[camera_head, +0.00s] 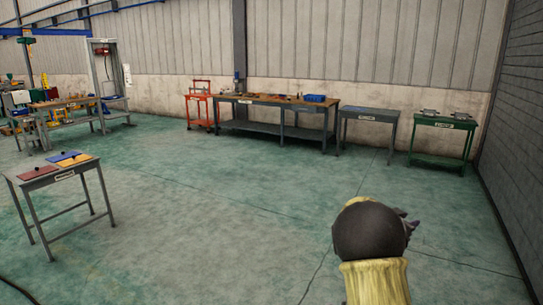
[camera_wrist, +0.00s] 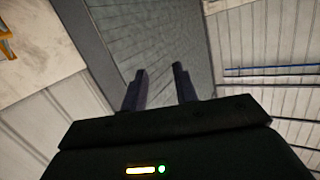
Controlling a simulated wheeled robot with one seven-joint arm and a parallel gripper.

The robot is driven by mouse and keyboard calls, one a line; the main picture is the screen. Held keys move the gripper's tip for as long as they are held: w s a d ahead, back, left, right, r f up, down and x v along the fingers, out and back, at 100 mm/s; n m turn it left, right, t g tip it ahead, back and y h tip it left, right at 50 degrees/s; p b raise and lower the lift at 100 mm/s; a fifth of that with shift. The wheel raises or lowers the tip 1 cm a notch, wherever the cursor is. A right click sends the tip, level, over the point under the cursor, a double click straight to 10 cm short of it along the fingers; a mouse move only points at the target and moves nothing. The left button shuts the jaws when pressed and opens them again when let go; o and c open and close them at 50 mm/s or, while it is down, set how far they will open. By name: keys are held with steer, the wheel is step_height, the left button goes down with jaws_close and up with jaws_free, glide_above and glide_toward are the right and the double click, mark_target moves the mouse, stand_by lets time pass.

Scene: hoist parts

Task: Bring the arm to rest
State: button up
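My gripper (camera_wrist: 159,69) shows in the wrist view with its two dark fingers apart and nothing between them. Beyond the fingers are only walls and roof panels, tilted in the picture. In the head view my arm, with a dark rounded joint and a yellow link, rises at the lower right over bare floor. A small dark part sticks out behind the joint; I cannot tell whether it is the gripper.
A small table (camera_head: 38,184) with red, blue and yellow panels stands at the left. Along the back wall are a red cart (camera_head: 199,97), a long workbench (camera_head: 232,97), a grey table (camera_head: 371,111) and a green table (camera_head: 443,122). The middle floor is clear.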

steer(key=s+a+f+n+t+y, duration=0.1)
steer(key=s+a+f+n+y, duration=0.3)
steer(key=a, duration=0.4)
steer(key=s+a+f+n+y, duration=0.2)
steer(key=s+a+n+y, duration=0.25)
steer(key=a+y, duration=0.3)
steer(key=s+a+f+n+g+y, duration=0.1)
steer(key=s+a+f+n+g, duration=0.15)
steer(key=s, duration=0.55)
steer(key=s+a+f+n+g, duration=0.15)
steer(key=s+a, duration=0.25)
steer(key=s, duration=0.4)
steer(key=s+a+f+n+g+y, duration=0.1)
steer(key=s+a+f+g, duration=0.15)
steer(key=s, duration=0.65)
steer(key=s+f+b+x, duration=0.1)
steer(key=s+b+x, duration=0.1)
steer(key=b+x, duration=0.85)
steer(key=s+b+x, duration=0.3)
steer(key=b+x, duration=0.7)
steer(key=b, duration=0.2)
steer(key=w+p+v, duration=0.3)
steer(key=p+v, duration=1)
steer(key=p, duration=0.1)
steer(key=w+r+p+v, duration=0.1)
steer(key=w+p+v, duration=0.2)
steer(key=p+v, duration=1)
steer(key=shift+w+r+p, duration=0.4)
steer(key=shift+r+p, duration=0.05)
steer(key=shift+m, duration=0.25)
